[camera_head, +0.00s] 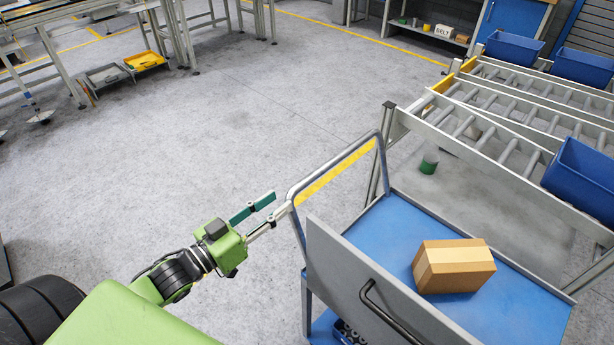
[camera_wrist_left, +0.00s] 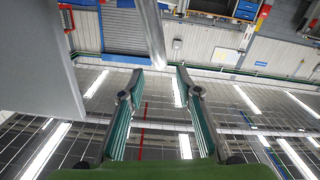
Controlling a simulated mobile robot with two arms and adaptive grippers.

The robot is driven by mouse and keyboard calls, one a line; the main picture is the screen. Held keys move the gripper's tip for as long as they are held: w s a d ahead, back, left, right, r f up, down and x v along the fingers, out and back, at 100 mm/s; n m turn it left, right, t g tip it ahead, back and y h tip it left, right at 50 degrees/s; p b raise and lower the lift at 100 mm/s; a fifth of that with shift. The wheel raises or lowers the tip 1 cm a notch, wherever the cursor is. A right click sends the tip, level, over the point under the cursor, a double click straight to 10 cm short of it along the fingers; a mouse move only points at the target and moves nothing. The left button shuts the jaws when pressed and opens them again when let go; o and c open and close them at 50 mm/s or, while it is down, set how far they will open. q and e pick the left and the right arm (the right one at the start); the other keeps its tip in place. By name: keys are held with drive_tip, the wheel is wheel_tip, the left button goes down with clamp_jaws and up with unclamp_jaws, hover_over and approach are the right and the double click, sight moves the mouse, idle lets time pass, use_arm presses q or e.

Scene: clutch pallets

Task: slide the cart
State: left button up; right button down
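The cart has a blue deck (camera_head: 388,228), a grey side panel and a tubular grey push handle (camera_head: 333,162) at its near left end. A cardboard box (camera_head: 453,267) lies on the deck. My left gripper (camera_head: 280,202) is open, its green-padded fingers apart beside the left corner of the handle. In the left wrist view, a grey tube (camera_wrist_left: 152,35) reaches down to the gap between the open fingertips (camera_wrist_left: 160,74). I cannot tell whether it touches either finger. The grey panel (camera_wrist_left: 40,60) fills the upper left there. My right gripper is not in view.
A roller conveyor (camera_head: 500,110) with blue bins (camera_head: 584,175) stands close behind and right of the cart. A green cylindrical object (camera_head: 429,162) is on the floor beneath it. Workbench frames and a yellow tray (camera_head: 145,60) are at far left. The middle floor is clear.

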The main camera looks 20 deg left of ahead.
sight(309, 180)
use_arm(q)
drive_tip(key=p+x, duration=0.1)
drive_tip(key=x, duration=0.9)
drive_tip(key=shift+w+p, duration=0.3)
drive_tip(key=shift+w+d+f, duration=0.15)
drive_tip(key=shift+w+d, duration=0.1)
drive_tip(key=shift+w, duration=0.25)
clamp_jaws()
